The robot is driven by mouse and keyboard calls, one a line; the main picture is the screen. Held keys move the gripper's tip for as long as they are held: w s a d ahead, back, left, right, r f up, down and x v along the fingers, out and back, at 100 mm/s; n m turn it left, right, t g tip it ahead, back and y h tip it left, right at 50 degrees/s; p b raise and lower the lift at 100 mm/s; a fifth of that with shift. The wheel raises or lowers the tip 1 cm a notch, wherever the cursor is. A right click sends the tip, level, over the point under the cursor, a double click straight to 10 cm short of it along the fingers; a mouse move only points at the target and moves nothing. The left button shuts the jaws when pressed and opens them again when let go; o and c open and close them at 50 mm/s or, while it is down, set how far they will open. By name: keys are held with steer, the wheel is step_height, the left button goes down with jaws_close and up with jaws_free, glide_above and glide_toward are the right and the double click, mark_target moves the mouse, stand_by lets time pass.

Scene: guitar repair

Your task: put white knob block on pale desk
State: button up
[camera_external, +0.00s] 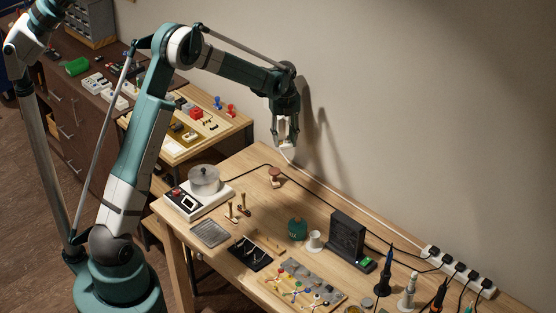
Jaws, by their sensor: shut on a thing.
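My gripper (287,146) hangs pointing down above the back left part of the pale desk (322,213), close to the wall. Its fingers are shut on a small white piece (287,152), which looks like the white knob block. The fingers hide part of it, and its knob cannot be made out. The piece appears to be held above the desk; the exact height cannot be told.
A white cord runs along the wall to a power strip (458,272). A brown mushroom-shaped thing (275,175) stands below the gripper. A hot plate with a pot (204,180), a black stand (346,238) and tools crowd the desk. Some bare wood lies around the brown thing.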

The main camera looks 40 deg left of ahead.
steer(key=s+d+f+m+b, duration=0.1)
steer(key=s+d+f, duration=0.1)
steer(key=d, duration=1.5)
steer(key=s+d+f+m+b, duration=0.2)
steer(key=s+d, duration=0.1)
steer(key=d, duration=1.3)
steer(key=shift+d, duration=0.4)
steer(key=shift+f, duration=0.1)
steer(key=shift+f, duration=0.1)
steer(key=shift+f+b, duration=0.4)
steer(key=shift+f, duration=2.65)
steer(key=shift+f, duration=1.85)
steer(key=shift+f+b, duration=0.15)
steer(key=shift+b, duration=0.25)
